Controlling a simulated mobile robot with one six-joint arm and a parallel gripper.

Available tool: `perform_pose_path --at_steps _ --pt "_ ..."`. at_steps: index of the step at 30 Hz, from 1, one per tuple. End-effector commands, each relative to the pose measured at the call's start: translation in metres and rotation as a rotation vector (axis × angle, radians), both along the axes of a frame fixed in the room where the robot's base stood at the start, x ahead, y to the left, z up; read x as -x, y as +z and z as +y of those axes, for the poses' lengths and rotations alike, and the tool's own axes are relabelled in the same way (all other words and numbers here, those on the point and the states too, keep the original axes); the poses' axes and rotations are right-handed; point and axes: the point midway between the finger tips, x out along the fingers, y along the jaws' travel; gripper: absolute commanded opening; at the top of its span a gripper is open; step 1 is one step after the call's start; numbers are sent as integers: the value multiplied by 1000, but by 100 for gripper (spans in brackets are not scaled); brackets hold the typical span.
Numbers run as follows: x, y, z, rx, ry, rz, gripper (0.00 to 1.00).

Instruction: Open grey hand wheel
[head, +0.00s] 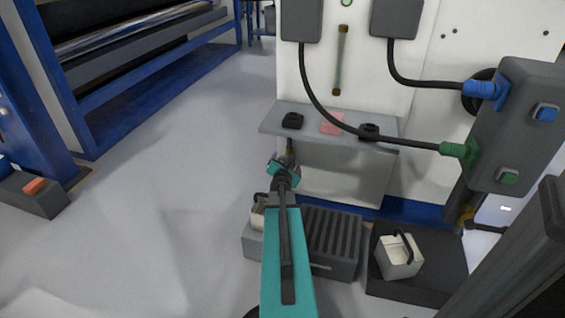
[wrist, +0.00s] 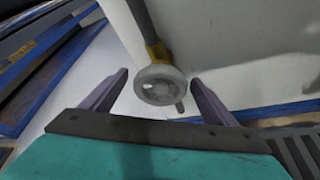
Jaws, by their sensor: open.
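The grey hand wheel (wrist: 160,86) is a round, pale grey wheel with a small handle peg at its lower right, seen in the wrist view. It sits at the end of a yellow fitting (wrist: 157,53) on a dark pipe. My gripper (wrist: 158,78) is open, with one purple-grey finger on each side of the wheel and visible gaps between fingers and rim. I cannot tell how far the wheel lies in depth from the fingertips. In the head view my teal wrist (head: 284,172) is just below the grey shelf, and the wheel cannot be made out there.
The grey shelf (head: 270,122) juts from the white cabinet (head: 375,65) above my wrist. Black cables hang near a grey box (head: 515,120).

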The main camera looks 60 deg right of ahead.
Motion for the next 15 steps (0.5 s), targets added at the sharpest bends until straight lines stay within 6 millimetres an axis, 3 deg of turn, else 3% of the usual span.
perform_pose_path --at_steps 15 --pt "-6 -3 -3 0 8 1 79"
